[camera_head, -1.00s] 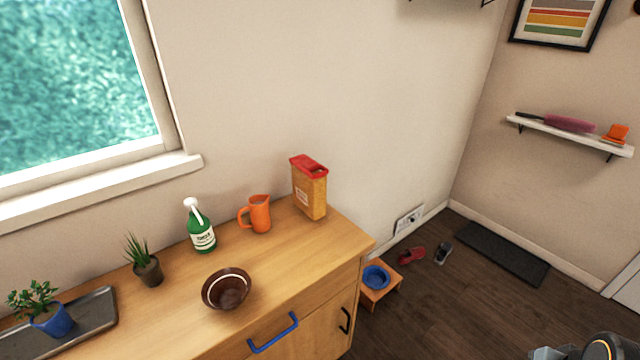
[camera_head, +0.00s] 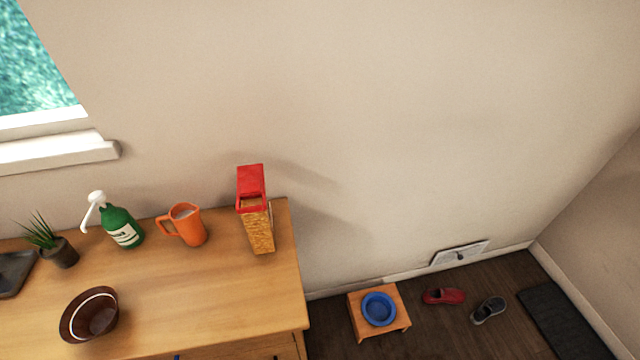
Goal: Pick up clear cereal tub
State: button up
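The clear cereal tub (camera_head: 258,228) stands upright on the wooden counter (camera_head: 225,300), near its right end and close to the wall. It is filled with golden-brown cereal and has a red lid on top. Nothing touches it. My gripper is not in view in the current frame.
An orange jug (camera_head: 187,226) stands just left of the tub, with a green pump bottle (camera_head: 121,228) beyond it. A brown bowl (camera_head: 91,315) sits near the front. On the floor right of the counter are a small wooden stand (camera_head: 398,307) with a blue bowl (camera_head: 378,309) and shoes (camera_head: 444,296).

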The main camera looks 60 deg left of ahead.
aim_at(253, 207)
jog(key=z, duration=0.05)
jog(key=i, duration=0.45)
jog(key=u, duration=3.15)
